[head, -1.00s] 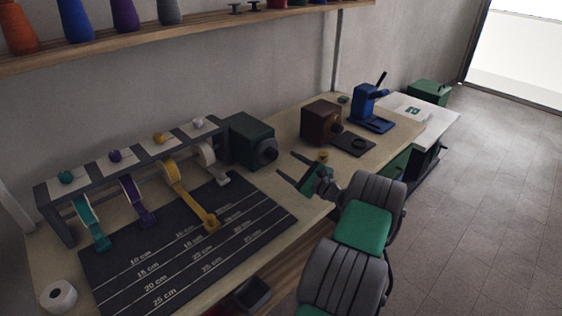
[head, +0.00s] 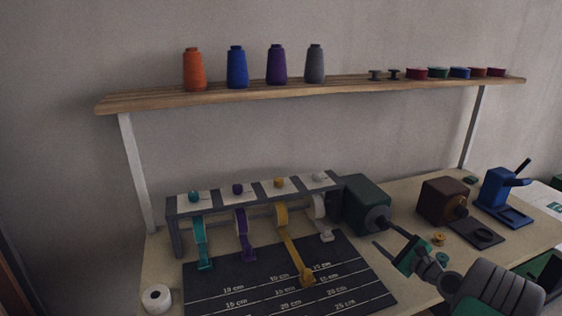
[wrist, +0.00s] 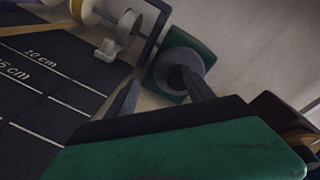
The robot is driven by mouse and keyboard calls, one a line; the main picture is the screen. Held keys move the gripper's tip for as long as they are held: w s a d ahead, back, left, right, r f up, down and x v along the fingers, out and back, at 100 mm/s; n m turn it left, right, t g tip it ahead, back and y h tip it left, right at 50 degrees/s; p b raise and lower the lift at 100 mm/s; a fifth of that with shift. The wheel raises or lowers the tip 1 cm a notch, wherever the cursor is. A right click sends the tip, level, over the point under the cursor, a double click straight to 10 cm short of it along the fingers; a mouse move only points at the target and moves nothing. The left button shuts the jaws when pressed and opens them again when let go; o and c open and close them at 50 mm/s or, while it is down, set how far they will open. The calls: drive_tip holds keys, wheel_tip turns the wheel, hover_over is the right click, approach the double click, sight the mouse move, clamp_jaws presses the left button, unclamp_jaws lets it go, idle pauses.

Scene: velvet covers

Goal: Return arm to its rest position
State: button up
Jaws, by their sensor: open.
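My gripper (head: 383,234) is open and empty. It is held over the right part of the workbench, to the right of the black measuring mat (head: 240,302) and in front of the dark green machine (head: 362,203). In the wrist view its two dark fingers (wrist: 158,76) stand apart with nothing between them. The machine's grey round front (wrist: 168,70) shows behind the right finger there. My arm comes in from the lower right of the head view.
A ribbon rack (head: 175,235) stands behind the mat, with a yellow strip (head: 295,256) pulled onto it. A white roll (head: 157,298) sits at left. A brown machine (head: 443,198) and blue press (head: 497,190) stand at right. A shelf (head: 150,98) with thread cones runs above.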

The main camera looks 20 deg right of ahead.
drive_tip(key=w+a+r+n+g+y, duration=0.1)
drive_tip(key=w+a+r+n+g, duration=0.2)
drive_tip(key=a, duration=0.4)
drive_tip(key=w+a+n+g+y, duration=0.1)
drive_tip(key=w+a+n, duration=0.1)
drive_tip(key=a+n, duration=0.4)
drive_tip(key=s+a+r+n+g+p, duration=0.1)
drive_tip(key=s+a+n+g, duration=0.15)
drive_tip(key=a, duration=0.55)
drive_tip(key=s+a+r+n+g+p, duration=0.1)
drive_tip(key=a+r+n+g, duration=0.1)
drive_tip(key=a+n, duration=0.35)
drive_tip(key=s+a+n+g+h, duration=0.1)
drive_tip(key=s+a+n, duration=0.2)
drive_tip(key=s, duration=0.4)
drive_tip(key=s+a+r+n+g+h+p, duration=0.1)
drive_tip(key=s+a+n+g, duration=0.1)
drive_tip(key=s+a, duration=0.3)
drive_tip(key=s+a+n+g+h, duration=0.1)
drive_tip(key=s+a+n, duration=0.3)
drive_tip(key=s, duration=0.6)
drive_tip(key=shift+s+r+n+g+h, duration=0.25)
drive_tip(key=shift+s+n+g+h, duration=0.15)
drive_tip(key=shift+g, duration=0.15)
drive_tip(key=shift+w+a, duration=0.1)
